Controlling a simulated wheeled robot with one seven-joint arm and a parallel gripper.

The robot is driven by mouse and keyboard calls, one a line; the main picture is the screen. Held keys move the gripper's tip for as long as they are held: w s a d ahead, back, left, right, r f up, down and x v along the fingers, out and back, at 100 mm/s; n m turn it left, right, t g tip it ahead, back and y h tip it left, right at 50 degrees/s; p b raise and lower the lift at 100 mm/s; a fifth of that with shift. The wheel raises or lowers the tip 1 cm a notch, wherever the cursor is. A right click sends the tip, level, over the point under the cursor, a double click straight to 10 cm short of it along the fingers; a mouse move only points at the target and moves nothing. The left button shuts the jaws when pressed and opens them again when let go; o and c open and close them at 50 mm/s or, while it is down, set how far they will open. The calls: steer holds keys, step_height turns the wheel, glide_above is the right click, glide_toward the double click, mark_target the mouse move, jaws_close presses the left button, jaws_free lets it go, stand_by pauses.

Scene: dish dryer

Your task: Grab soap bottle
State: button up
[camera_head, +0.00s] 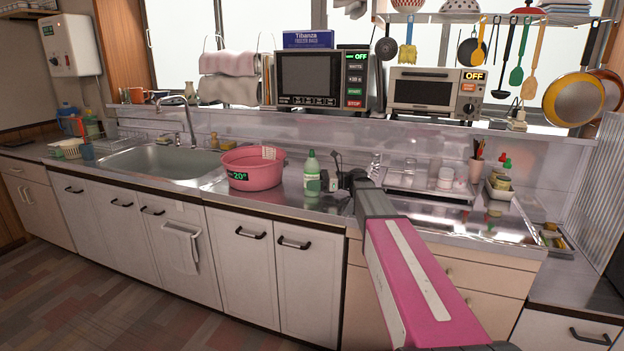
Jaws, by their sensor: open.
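My gripper (334,182) is at the end of my pink arm, just right of the bottle, near the counter's front edge. It is open and looks empty. It is small in view, and I cannot tell whether its fingers touch the bottle.
The pink basin (252,169) stands close left of the bottle, beside the sink (165,161). A dish tray (428,187) with white cups is to the right. A microwave (322,79) and a toaster oven (436,93) sit on the shelf behind.

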steer(key=c, duration=1.1)
